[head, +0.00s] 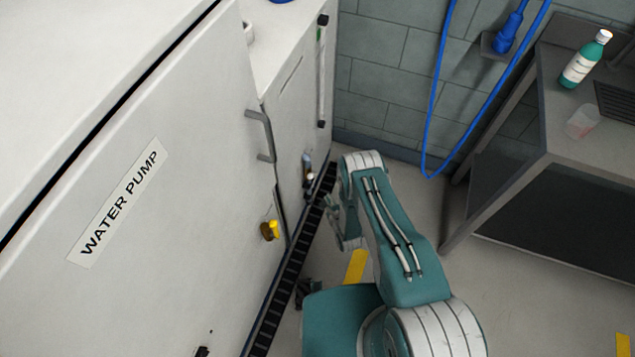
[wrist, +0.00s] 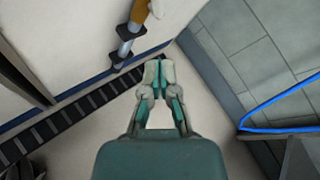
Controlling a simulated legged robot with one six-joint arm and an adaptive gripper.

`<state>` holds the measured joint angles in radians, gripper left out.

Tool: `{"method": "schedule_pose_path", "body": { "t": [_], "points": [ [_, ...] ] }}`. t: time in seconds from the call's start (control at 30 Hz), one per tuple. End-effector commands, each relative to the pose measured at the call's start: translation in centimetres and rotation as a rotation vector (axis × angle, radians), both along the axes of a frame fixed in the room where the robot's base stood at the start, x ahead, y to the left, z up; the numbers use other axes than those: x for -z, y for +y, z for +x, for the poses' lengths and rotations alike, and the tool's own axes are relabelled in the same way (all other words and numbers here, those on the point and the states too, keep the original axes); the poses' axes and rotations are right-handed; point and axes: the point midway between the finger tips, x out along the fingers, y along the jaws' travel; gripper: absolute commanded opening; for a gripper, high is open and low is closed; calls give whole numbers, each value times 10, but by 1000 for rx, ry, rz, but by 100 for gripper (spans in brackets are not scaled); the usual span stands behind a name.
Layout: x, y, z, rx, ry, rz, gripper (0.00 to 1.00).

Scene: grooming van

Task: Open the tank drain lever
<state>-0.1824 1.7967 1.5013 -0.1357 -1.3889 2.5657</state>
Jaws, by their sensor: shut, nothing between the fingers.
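The drain fitting (head: 308,172) is on the lower front of the far white cabinet in the head view. In the wrist view, the fitting (wrist: 125,46) shows at the top, with an orange-brown part, a grey metal pipe and a pale rounded end. I cannot tell clearly which part is the lever or how it is turned. My gripper (wrist: 158,66) is shut and empty, its fingertips apart from the fitting and below and right of it in the wrist view. In the head view my gripper (head: 338,222) is partly hidden by my arm.
The near cabinet door labelled WATER PUMP (head: 120,200) has a yellow knob (head: 270,230) and a grey handle (head: 260,135). A black slotted strip (head: 290,275) runs along the cabinet base. A blue hose (head: 433,90) hangs on the wall. A grey table (head: 545,100) stands right, with floor between.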

Motion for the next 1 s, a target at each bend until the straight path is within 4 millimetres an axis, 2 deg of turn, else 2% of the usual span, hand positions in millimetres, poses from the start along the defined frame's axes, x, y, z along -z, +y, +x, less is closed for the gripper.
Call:
{"method": "schedule_pose_path", "body": {
  "t": [0.3,0.5,0.67,1.0],
  "points": [
    [16,17,45,-2,-2,-1,0],
    [6,35,65,-3,-2,-2,0],
    [3,40,71,-1,-1,-2,0],
    [2,41,72,-1,-1,-2,0]
  ]
}}
